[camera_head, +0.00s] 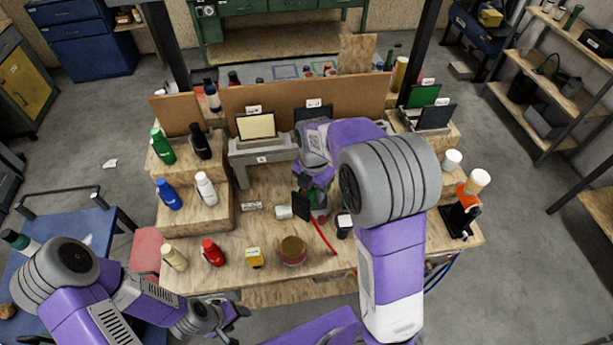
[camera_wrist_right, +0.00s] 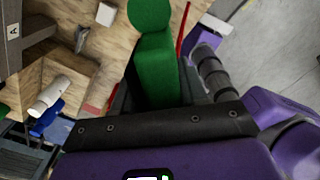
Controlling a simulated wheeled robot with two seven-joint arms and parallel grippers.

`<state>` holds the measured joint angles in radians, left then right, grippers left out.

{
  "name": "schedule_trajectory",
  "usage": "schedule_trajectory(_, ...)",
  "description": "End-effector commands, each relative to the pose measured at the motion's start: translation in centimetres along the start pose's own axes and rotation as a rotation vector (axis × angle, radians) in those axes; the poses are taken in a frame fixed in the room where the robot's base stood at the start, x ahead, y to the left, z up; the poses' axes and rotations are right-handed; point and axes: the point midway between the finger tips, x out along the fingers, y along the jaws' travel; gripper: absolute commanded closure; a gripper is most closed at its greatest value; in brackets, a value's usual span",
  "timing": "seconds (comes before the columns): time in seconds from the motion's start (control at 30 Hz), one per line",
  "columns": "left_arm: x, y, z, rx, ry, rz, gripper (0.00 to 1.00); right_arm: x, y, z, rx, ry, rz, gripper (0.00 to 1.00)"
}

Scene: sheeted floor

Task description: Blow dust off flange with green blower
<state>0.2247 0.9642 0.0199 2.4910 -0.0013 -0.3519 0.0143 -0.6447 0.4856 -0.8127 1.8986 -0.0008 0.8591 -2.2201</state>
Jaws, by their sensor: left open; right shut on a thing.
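My right gripper (camera_head: 314,203) is shut on a green blower (camera_wrist_right: 154,72), which fills the middle of the right wrist view. In the head view the arm and gripper mostly hide the blower above the middle of the bench. A thin red rod (camera_head: 326,239) shows just below the gripper; I cannot tell whether it joins the blower. A small pale grey part (camera_head: 284,212) lies left of the gripper, and a round brown piece (camera_head: 293,250) sits near the front edge. I cannot tell which is the flange, and no dust is discernible. My left gripper (camera_head: 236,322) is open and empty, low at the bench's front left.
The wooden bench (camera_head: 270,183) has stepped blocks with several bottles at left, including a green one (camera_head: 162,146). A grey stand (camera_head: 262,157) is at the back. A red bottle (camera_head: 212,252) and yellow box (camera_head: 255,258) stand at the front. Black holders (camera_head: 460,217) are at right.

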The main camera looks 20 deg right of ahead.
Motion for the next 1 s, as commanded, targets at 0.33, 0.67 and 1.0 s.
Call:
schedule_trajectory(0.33, 4.2, -1.6, -0.2, -0.001, 0.0, 0.0, 0.39, 5.5, 0.0, 0.0, 0.0, -0.002, -0.001, 0.69)
schedule_trajectory(0.67, 4.6, -1.7, -0.2, 0.0, 0.0, 0.0, 0.39, 4.8, -5.7, 5.4, 0.007, -0.001, 0.005, 0.69)
schedule_trajectory(1.0, 5.8, -2.2, -0.3, 0.0, 0.0, 0.0, 0.39, 4.7, -9.9, 9.2, 0.003, -0.003, 0.002, 0.69)
